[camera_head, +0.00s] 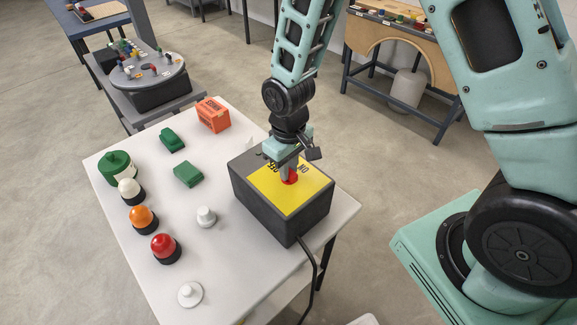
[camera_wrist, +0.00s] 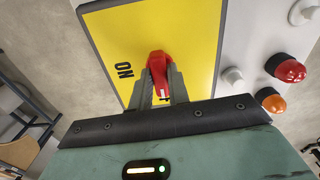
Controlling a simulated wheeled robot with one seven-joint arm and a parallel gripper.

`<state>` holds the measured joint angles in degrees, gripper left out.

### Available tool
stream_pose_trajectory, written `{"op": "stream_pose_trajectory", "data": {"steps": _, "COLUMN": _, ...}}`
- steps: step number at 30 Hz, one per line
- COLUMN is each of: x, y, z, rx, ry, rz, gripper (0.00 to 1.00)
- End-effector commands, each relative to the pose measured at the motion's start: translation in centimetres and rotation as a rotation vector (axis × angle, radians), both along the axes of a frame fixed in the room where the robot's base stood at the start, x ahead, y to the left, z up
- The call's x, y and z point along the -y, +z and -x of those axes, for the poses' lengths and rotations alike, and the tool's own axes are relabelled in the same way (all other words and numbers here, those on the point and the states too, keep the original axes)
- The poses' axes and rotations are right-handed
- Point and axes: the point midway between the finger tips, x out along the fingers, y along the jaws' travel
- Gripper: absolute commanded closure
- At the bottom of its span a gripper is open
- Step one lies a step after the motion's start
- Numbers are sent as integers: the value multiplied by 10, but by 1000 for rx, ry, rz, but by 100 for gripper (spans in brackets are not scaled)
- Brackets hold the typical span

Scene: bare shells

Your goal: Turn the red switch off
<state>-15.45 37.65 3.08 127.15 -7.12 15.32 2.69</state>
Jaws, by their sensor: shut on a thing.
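The red switch (camera_wrist: 158,65) sits on the yellow top plate (camera_wrist: 190,28) of a dark grey box, with the word ON printed to its left in the wrist view. In the head view the box (camera_head: 262,212) stands at the right side of the white table, and the red switch (camera_head: 291,179) shows just below my fingertips. My gripper (camera_wrist: 160,88) is shut on the red switch from above, a finger on each side of it. The lettering on the other side of the switch is mostly hidden by my gripper in the head view.
The white table (camera_head: 235,280) also holds red (camera_head: 165,248), orange (camera_head: 142,218) and white (camera_head: 130,190) domed lamps, green blocks (camera_head: 188,174), an orange box (camera_head: 213,115) and a white knob (camera_head: 206,217). A black cable (camera_head: 310,262) hangs from the box. A round grey turntable (camera_head: 150,75) stands behind.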

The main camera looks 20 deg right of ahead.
Motion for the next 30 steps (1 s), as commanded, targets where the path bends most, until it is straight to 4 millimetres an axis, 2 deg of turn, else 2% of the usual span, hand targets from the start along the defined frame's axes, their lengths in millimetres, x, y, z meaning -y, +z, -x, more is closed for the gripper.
{"op": "stream_pose_trajectory", "data": {"steps": 5, "x": 0, "y": 1, "z": 0, "rx": 1, "ry": 2, "rz": 1, "gripper": 100}}
{"op": "stream_pose_trajectory", "data": {"steps": 6, "x": 0, "y": 1, "z": 0, "rx": 1, "ry": 2, "rz": 1, "gripper": 74}}
{"op": "stream_pose_trajectory", "data": {"steps": 7, "x": 0, "y": 1, "z": 0, "rx": 1, "ry": 2, "rz": 1, "gripper": 66}}
{"op": "stream_pose_trajectory", "data": {"steps": 8, "x": 0, "y": 1, "z": 0, "rx": 1, "ry": 1, "rz": 1, "gripper": 62}}
{"op": "stream_pose_trajectory", "data": {"steps": 16, "x": 0, "y": 1, "z": 0, "rx": 0, "ry": 0, "rz": 0, "gripper": 62}}
{"op": "stream_pose_trajectory", "data": {"steps": 20, "x": 0, "y": 7, "z": -1, "rx": 3, "ry": -1, "rz": -1, "gripper": 62}}
{"op": "stream_pose_trajectory", "data": {"steps": 26, "x": 0, "y": 37, "z": -2, "rx": 6, "ry": -3, "rz": -1, "gripper": 62}}
{"op": "stream_pose_trajectory", "data": {"steps": 30, "x": 0, "y": 67, "z": -1, "rx": 7, "ry": 0, "rz": -2, "gripper": 62}}
